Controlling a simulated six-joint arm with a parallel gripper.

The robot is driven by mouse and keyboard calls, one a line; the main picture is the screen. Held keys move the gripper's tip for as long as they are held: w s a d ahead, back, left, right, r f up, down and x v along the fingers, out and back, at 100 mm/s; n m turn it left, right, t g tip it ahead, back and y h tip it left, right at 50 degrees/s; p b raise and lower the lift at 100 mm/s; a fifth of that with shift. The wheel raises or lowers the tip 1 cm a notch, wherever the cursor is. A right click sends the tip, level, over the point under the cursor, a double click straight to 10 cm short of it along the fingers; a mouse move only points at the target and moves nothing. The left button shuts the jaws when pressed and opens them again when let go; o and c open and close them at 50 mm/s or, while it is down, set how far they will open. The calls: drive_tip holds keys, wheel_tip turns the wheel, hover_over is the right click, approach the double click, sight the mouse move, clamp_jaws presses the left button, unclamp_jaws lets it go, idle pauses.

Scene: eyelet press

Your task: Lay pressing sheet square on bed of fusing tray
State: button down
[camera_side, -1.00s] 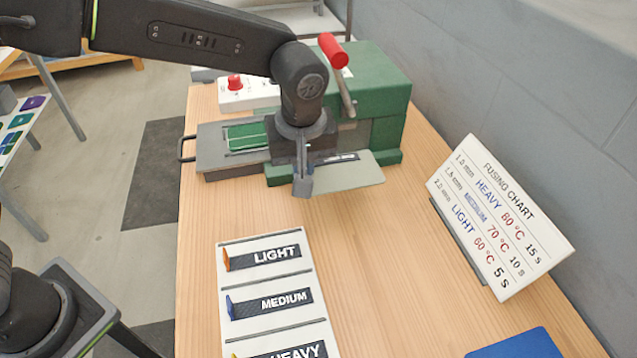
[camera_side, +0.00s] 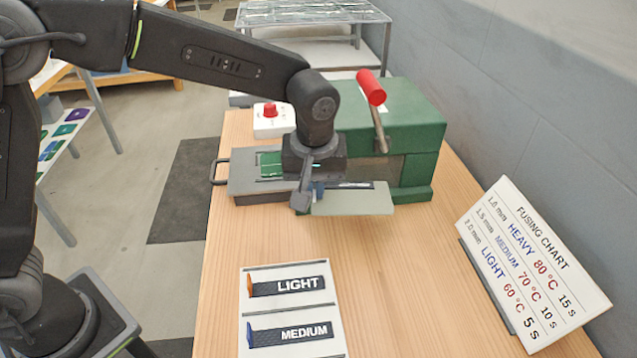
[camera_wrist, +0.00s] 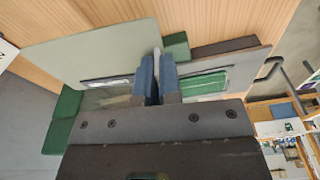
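The pressing sheet, a thin pale grey-green panel (camera_side: 352,203), extends to the right of my gripper (camera_side: 310,194). In the wrist view the sheet (camera_wrist: 100,52) lies left of the fingers (camera_wrist: 157,72), which are close together on a thin upright tab at its edge. The fusing tray is a dark grey plate (camera_side: 240,182) with a loop handle at its left, and it also shows in the wrist view (camera_wrist: 255,60). A green piece (camera_side: 270,165) shows in its bed. My gripper hides part of the bed.
The green press (camera_side: 400,115) with a red-handled lever (camera_side: 371,88) stands behind and right of the tray. A white box with a red button (camera_side: 273,120) is behind. The table between is clear.

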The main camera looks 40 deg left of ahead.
drive_tip(key=a+m, duration=0.1)
drive_tip(key=a, duration=0.4)
drive_tip(key=a+f+m, duration=0.1)
drive_tip(key=a+m, duration=0.1)
drive_tip(key=a, duration=0.2)
drive_tip(key=a+f+m, duration=0.1)
drive_tip(key=a, duration=0.4)
drive_tip(key=shift+w+a+f+m+h, duration=0.25)
drive_tip(key=shift+w+a+m+h, duration=0.05)
drive_tip(key=shift+a+m+h, duration=0.1)
drive_tip(key=shift+a, duration=0.65)
drive_tip(key=shift+w+a+r+n, duration=0.3)
drive_tip(key=shift+w+r, duration=0.15)
drive_tip(key=w+a+r+n+y, duration=0.1)
drive_tip(key=w+a+r+n, duration=0.2)
drive_tip(key=a+r+n, duration=0.1)
wheel_tip(320, 180, up, 2)
drive_tip(key=shift+w+a+r+n, duration=0.2)
drive_tip(key=shift+w+a+n, duration=0.15)
drive_tip(key=shift+n, duration=0.55)
drive_tip(key=shift+d+f, duration=0.1)
drive_tip(key=shift+f, duration=2.9)
drive_tip(key=shift+f, duration=0.3)
drive_tip(key=shift+f, duration=0.4)
